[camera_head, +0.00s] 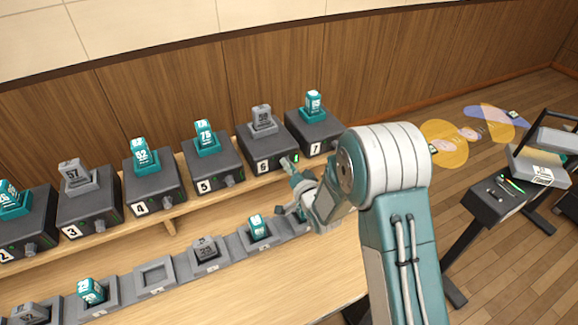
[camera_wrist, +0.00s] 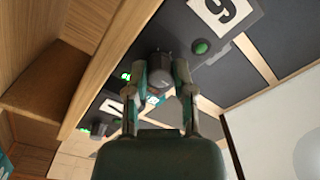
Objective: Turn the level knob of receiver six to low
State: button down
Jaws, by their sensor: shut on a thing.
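Receiver six (camera_head: 277,143) is a dark box with a white "6" label on the back shelf, holding a grey block marked 58 (camera_head: 263,119). In the wrist view its label (camera_wrist: 215,10) appears upside down, beside a lit green light (camera_wrist: 201,47). Its grey level knob (camera_wrist: 160,65) sticks out of the front face. My gripper (camera_wrist: 161,72) is at that face, its two fingers shut on the knob from both sides. My gripper also shows in the head view (camera_head: 288,164), where it hides the knob. The knob's setting cannot be read.
Receiver seven (camera_head: 318,133) stands close on the right and receiver five (camera_head: 211,165) on the left, each with its own knob. Below runs a row of trays (camera_head: 155,279), some holding numbered blocks. A stand with a dark box (camera_head: 495,202) is at the far right.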

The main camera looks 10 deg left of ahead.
jog(key=shift+f+n, duration=0.1)
jog(key=shift+n, duration=2.1)
jog(key=shift+c, duration=2.4)
grip_release()
jog(key=shift+d, duration=0.1)
jog(key=v, duration=1.2)
